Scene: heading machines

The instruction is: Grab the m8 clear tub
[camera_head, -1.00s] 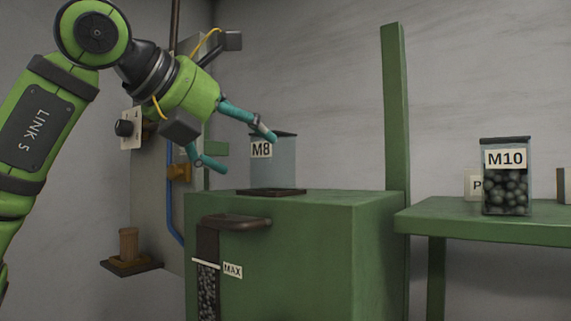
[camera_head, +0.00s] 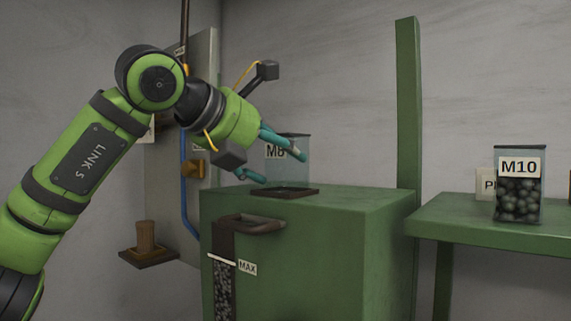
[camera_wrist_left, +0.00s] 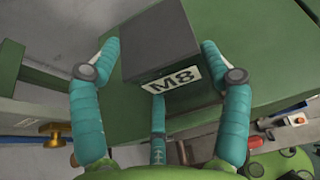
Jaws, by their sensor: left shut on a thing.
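The M8 clear tub (camera_head: 297,148) is a see-through bluish box with a dark lid and a white M8 label, and no contents show in it. It stands upright at the dark plate on top of the green machine cabinet. My left gripper (camera_head: 279,164) comes in from the left with its teal fingers around the tub, partly covering the label. In the left wrist view the tub's dark lid (camera_wrist_left: 160,38) sits between the fingers, and the gripper is shut on the tub. My right gripper is not in view.
A clear M10 tub (camera_head: 519,190) full of dark balls stands on the green side table (camera_head: 480,217) at right. A green post (camera_head: 408,105) rises behind. A small shelf (camera_head: 149,258) holds a brown cup.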

